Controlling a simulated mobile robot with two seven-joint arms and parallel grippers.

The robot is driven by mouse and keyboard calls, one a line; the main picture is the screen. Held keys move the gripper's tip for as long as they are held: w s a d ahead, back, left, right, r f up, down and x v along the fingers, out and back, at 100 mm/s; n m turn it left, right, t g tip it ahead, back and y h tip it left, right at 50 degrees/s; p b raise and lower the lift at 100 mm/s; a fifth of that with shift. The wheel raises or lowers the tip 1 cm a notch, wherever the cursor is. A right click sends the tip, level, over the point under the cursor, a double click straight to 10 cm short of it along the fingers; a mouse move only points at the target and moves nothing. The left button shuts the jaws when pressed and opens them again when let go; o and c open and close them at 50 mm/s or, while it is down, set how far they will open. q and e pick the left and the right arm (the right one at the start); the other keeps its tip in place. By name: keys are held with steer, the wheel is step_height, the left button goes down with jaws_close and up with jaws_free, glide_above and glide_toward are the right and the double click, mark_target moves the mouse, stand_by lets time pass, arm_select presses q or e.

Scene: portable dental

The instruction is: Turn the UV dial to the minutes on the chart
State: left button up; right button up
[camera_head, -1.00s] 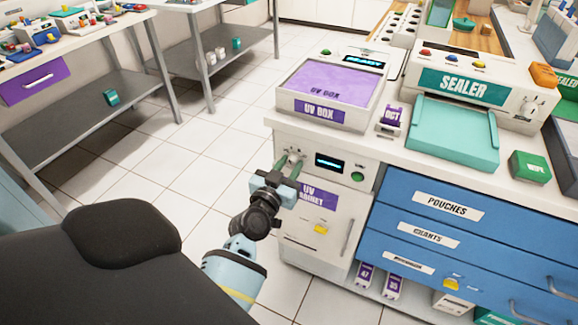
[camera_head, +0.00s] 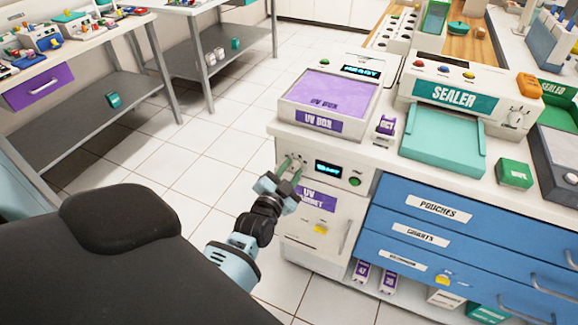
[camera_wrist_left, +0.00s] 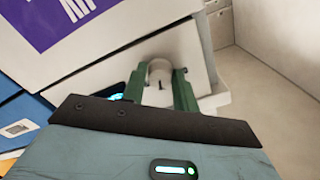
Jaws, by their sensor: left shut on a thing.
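The UV cabinet (camera_head: 293,229) stands under the counter, with a purple label, a lit display (camera_head: 328,168) and a green button (camera_head: 354,181) on its front. My left gripper (camera_head: 292,165) is at the upper left of that front, its green fingers shut on the dial. In the left wrist view the pale round dial (camera_wrist_left: 160,70) sits between the two green fingers (camera_wrist_left: 160,88). The dial's marks and the display text are too small to read. The chart is not clearly seen; a drawer below the pouches drawer carries a label reading charts (camera_head: 420,236). My right gripper is not in view.
The UV box (camera_head: 322,119) and the teal sealer (camera_head: 455,97) stand on the counter above. Blue drawers (camera_head: 450,235) with handles lie right of the cabinet. Open tiled floor (camera_head: 200,165) lies left of it. A grey-shelved table (camera_head: 90,115) stands further left.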

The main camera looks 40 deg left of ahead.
arm_select(q)
steer(key=shift+r+m, duration=0.15)
steer(key=shift+m, duration=0.25)
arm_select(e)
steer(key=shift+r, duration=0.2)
arm_select(q)
steer(key=o, duration=0.8)
steer(key=shift+w, duration=0.1)
steer(key=shift+o, duration=0.8)
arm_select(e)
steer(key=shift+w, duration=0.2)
arm_select(q)
steer(key=shift+s, duration=0.25)
steer(key=p+v, duration=0.3)
steer(key=v, duration=0.4)
steer(key=shift+s+d, duration=0.15)
steer(key=shift+s, duration=0.05)
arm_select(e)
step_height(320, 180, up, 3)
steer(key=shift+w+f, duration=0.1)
